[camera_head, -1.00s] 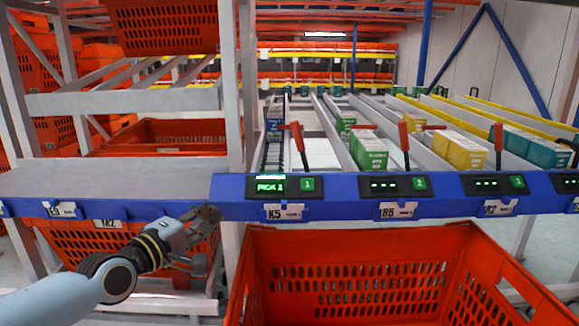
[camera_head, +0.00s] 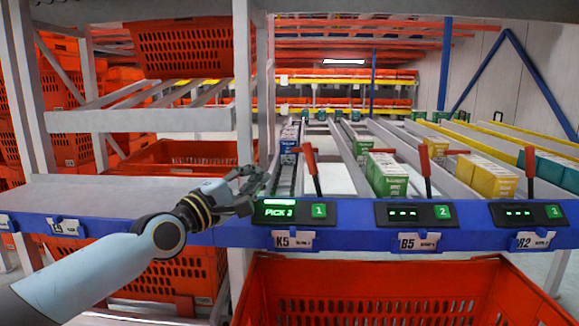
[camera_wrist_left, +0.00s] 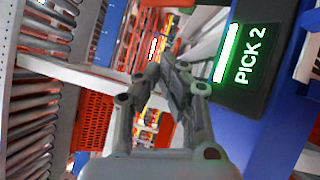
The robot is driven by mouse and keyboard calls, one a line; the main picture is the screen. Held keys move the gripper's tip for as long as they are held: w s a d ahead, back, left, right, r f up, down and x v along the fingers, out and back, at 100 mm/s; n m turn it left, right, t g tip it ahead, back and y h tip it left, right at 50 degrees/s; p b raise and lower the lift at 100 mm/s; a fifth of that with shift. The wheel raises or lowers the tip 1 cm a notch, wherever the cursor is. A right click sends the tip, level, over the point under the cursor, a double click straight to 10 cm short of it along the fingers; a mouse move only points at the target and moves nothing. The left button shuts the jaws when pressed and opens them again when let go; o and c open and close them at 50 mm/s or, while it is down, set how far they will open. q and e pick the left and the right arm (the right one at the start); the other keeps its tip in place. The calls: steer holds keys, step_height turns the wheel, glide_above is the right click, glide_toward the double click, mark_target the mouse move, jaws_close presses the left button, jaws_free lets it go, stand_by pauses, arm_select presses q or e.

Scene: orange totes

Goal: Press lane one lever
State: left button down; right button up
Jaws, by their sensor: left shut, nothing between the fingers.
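The lane one lever (camera_head: 312,168) has a red handle and a dark stem. It stands upright, leaning slightly, behind the lane one display (camera_head: 290,211), which reads PICK 2 beside a green 1. My left gripper (camera_head: 250,184) is shut and empty at the blue front rail, left of the lever and apart from it. In the left wrist view the closed fingers (camera_wrist_left: 165,68) point past the display (camera_wrist_left: 241,57). The lever cannot be made out in that view. My right gripper is not in view.
Lane two's lever (camera_head: 425,170) and lane three's lever (camera_head: 530,170) stand to the right, with green boxes (camera_head: 387,175) and yellow boxes (camera_head: 490,176) nearby. A grey upright (camera_head: 244,100) rises left of lane one. An orange tote (camera_head: 400,276) sits below the rail.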

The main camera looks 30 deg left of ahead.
arm_select(q)
steer(key=b+x, duration=0.2)
steer(key=x, duration=0.3)
steer(key=shift+w+f, duration=0.1)
steer(key=shift+w, duration=0.3)
steer(key=w+d, duration=0.1)
steer(key=w+d+r, duration=0.1)
steer(key=d, duration=0.1)
steer(key=shift+r+p, duration=0.1)
steer(key=shift+p, duration=0.25)
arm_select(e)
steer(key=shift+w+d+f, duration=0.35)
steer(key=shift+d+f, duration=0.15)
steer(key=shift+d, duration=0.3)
